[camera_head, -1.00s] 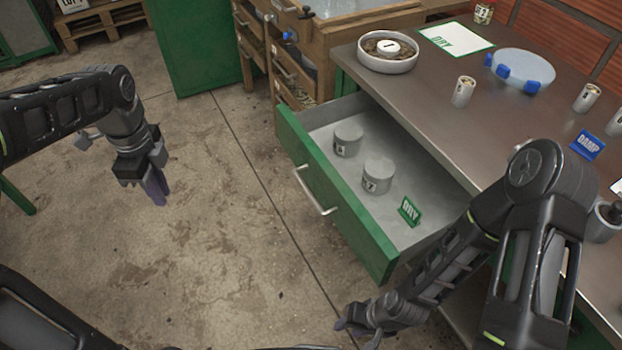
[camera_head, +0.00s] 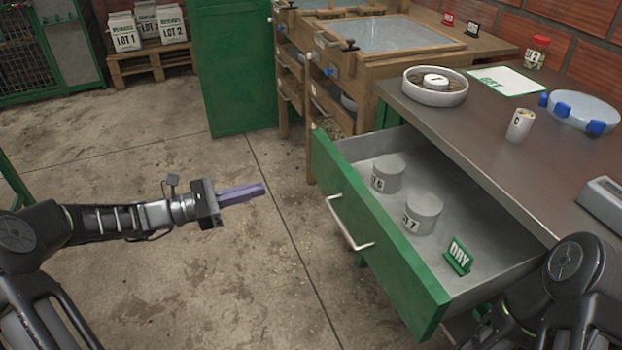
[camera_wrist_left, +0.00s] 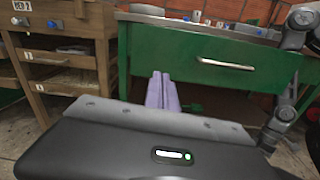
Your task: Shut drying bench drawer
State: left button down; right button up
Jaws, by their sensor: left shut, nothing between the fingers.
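The drying bench drawer (camera_head: 379,246) has a green front and a pale handle (camera_head: 348,224), and stands pulled out from the bench. Inside it are two grey lidded tins, one marked 6 (camera_head: 388,174) and one marked 7 (camera_head: 422,215), and a green DRY sign (camera_head: 457,257). My left gripper (camera_head: 262,189) is shut and empty, apart from the drawer on its left, with its fingers pointing towards it. In the left wrist view the shut fingers (camera_wrist_left: 162,92) show before the green drawer front (camera_wrist_left: 215,62). My right arm is at the lower right; its gripper is hidden.
The grey bench top (camera_head: 450,120) holds a dish (camera_head: 435,87), a cup marked C (camera_head: 519,125) and a clear disc with blue clips (camera_head: 583,110). A wooden drawer unit (camera_head: 345,75) stands behind. The floor left of the drawer is clear.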

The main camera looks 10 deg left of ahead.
aim_at(324, 173)
pick_arm(q)
jog(key=shift+n, duration=0.5)
jog(key=shift+d, duration=0.1)
